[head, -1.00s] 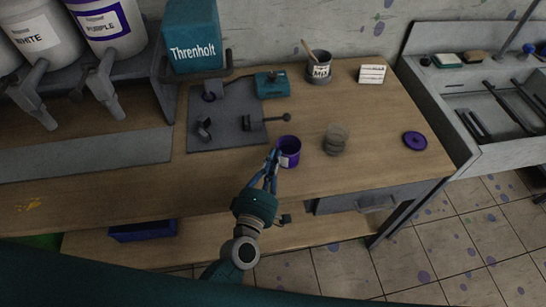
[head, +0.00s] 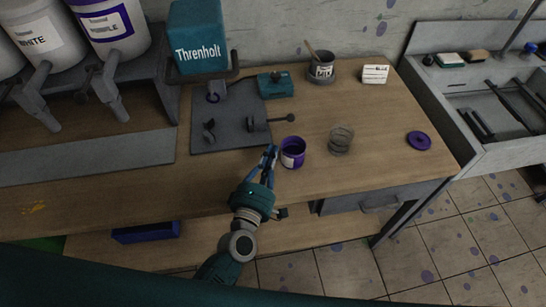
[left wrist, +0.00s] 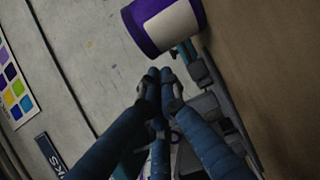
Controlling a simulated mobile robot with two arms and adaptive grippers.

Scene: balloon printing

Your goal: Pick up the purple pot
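The purple pot (head: 293,153) stands upright on the wooden bench, with a white label on its front side. Its purple and white side also shows at the top of the left wrist view (left wrist: 162,22). My left gripper (head: 270,153) is just left of the pot in the head view, with its fingers pointing away from me. In the left wrist view its fingertips (left wrist: 160,76) are together with nothing between them, and the pot lies beyond them. Whether a finger touches the pot's side I cannot tell. My right gripper is in neither view.
A wire coil or clear ring stack (head: 341,140) stands right of the pot, and a purple lid (head: 418,140) lies farther right. A grey plate (head: 225,125) with small fittings and the teal Threnholt box (head: 197,40) are behind left. A mix cup (head: 321,68) stands at the back.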

